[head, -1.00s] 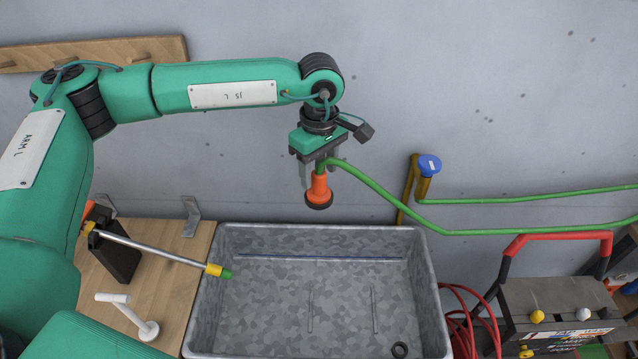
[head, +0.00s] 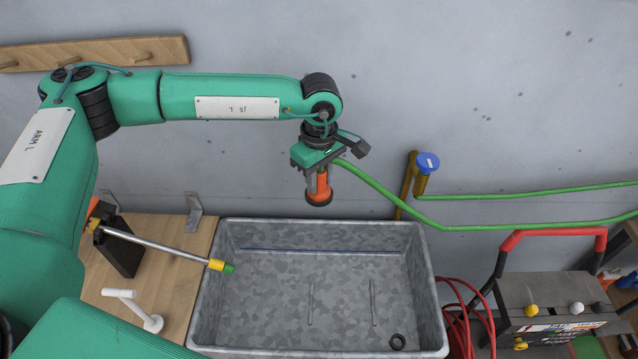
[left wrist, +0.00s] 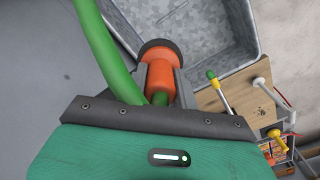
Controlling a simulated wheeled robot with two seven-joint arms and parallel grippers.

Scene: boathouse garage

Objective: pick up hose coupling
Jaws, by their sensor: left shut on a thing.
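The hose coupling (head: 319,188) is orange with a dark ring at its lower end and hangs upright above the back of the grey basin. A green hose (head: 372,184) runs from its top off to the right. My left gripper (head: 318,191) is shut on the coupling, with a finger on either side. In the left wrist view the coupling (left wrist: 162,75) sits between the fingers, with the green hose (left wrist: 108,52) beside it. My right gripper is not in view.
A wooden bench (head: 180,250) with a white handle and a yellow-and-green-tipped rod is at left.

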